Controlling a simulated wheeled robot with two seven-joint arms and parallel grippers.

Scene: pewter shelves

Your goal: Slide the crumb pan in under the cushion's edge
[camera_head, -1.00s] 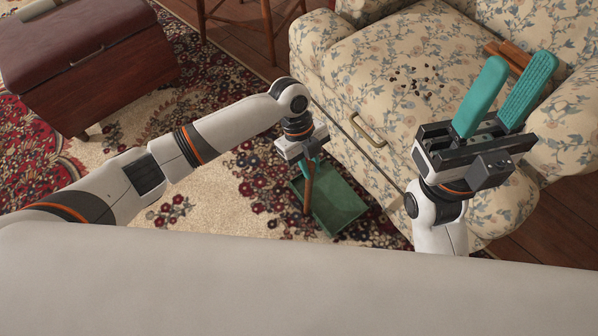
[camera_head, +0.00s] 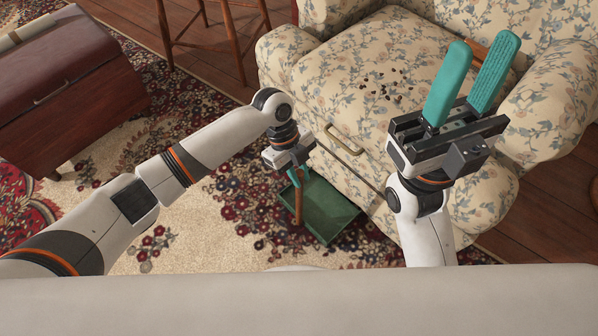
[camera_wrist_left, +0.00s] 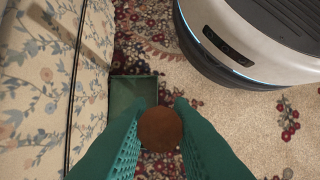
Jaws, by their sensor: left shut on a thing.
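The green crumb pan (camera_head: 330,212) hangs low in front of the armchair, over or on the rug; I cannot tell which. My left gripper (camera_head: 296,178) is shut on its brown wooden handle (camera_head: 298,208). In the left wrist view the handle's round end (camera_wrist_left: 160,129) sits between the fingers, with the pan (camera_wrist_left: 134,92) beyond, beside the chair front. The floral seat cushion (camera_head: 330,75) bears scattered dark crumbs (camera_head: 388,87) and lies higher than the pan, apart from it. My right gripper (camera_head: 468,78) is open and empty, its teal fingers pointing up in front of the chair.
A brown wooden thing (camera_head: 476,53) lies on the seat, partly hidden by my right fingers. A dark red ottoman (camera_head: 70,85) stands at left, a wooden stool (camera_head: 215,35) behind. Patterned rug (camera_head: 215,225) is open at left.

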